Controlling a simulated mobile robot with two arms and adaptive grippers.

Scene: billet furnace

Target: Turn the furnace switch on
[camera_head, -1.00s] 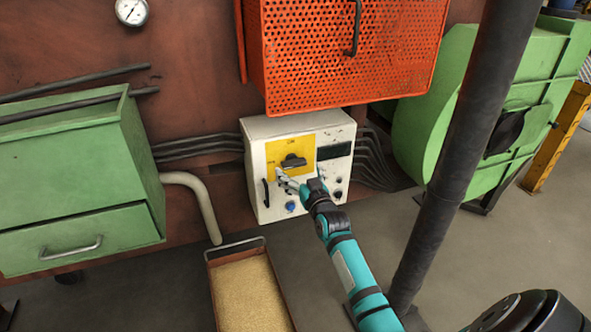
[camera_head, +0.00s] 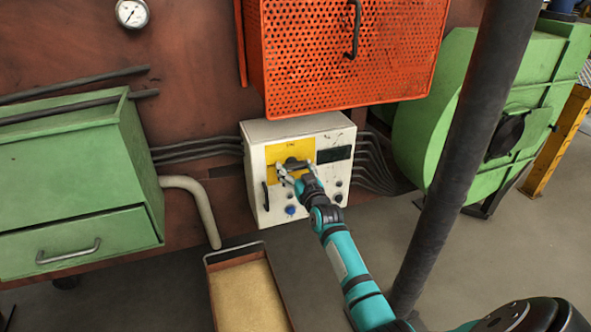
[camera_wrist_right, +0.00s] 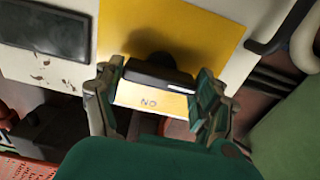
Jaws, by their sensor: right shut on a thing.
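The furnace switch is a dark rotary handle (camera_head: 293,163) on the yellow plate (camera_head: 275,172) of the white control box (camera_head: 257,149). In the right wrist view the dark handle (camera_wrist_right: 157,76) lies between my fingers, with a label below it that looks like "ON" upside down (camera_wrist_right: 149,102). My right gripper (camera_head: 296,171) is at the handle, its fingers closed on the handle's two ends; it also shows in the right wrist view (camera_wrist_right: 155,92). My left gripper is not in view.
A dark display (camera_head: 335,154), buttons and a blue knob (camera_head: 291,210) share the box front. The orange perforated door (camera_head: 345,60) hangs above. A tray of yellow grain (camera_head: 247,295) stands below left. A dark pole (camera_head: 452,150) rises at right.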

